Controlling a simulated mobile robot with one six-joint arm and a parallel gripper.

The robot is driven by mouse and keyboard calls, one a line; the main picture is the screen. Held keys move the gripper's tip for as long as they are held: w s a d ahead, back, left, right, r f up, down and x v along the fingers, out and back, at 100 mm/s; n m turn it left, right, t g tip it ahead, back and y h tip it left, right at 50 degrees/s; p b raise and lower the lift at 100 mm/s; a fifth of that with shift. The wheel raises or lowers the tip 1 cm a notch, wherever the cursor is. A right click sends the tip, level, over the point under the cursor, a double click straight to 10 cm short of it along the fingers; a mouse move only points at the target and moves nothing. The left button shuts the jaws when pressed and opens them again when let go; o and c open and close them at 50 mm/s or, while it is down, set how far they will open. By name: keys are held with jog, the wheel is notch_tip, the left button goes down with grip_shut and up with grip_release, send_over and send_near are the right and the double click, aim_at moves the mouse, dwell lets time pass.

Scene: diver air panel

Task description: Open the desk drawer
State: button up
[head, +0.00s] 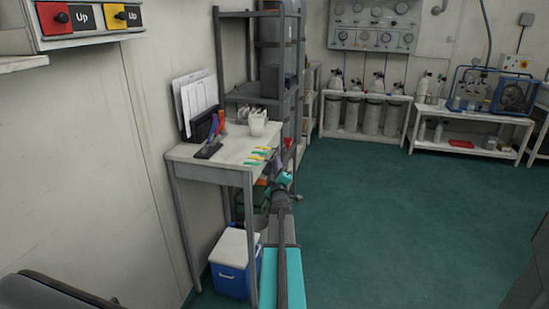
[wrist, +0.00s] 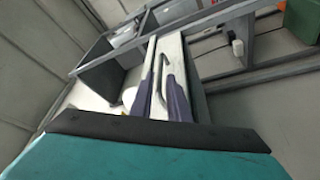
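The white desk (head: 216,166) with grey legs stands against the left wall in the head view. Its drawer front faces right and is seen too edge-on there to tell how far it is out. In the wrist view a narrow pale drawer front (wrist: 171,46) lies straight ahead, with a curved grey handle (wrist: 162,72) before it. My gripper (wrist: 160,48) is open, its two purplish-grey fingers apart with the handle between them. I cannot tell whether either finger touches it. In the head view my teal and grey arm hides most of the handle area.
A blue cooler with a white lid (head: 233,264) stands under the desk. The green floor (head: 390,220) to the right is clear.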

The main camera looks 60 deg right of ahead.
jog(key=shift+x, duration=2.45)
grip_shut()
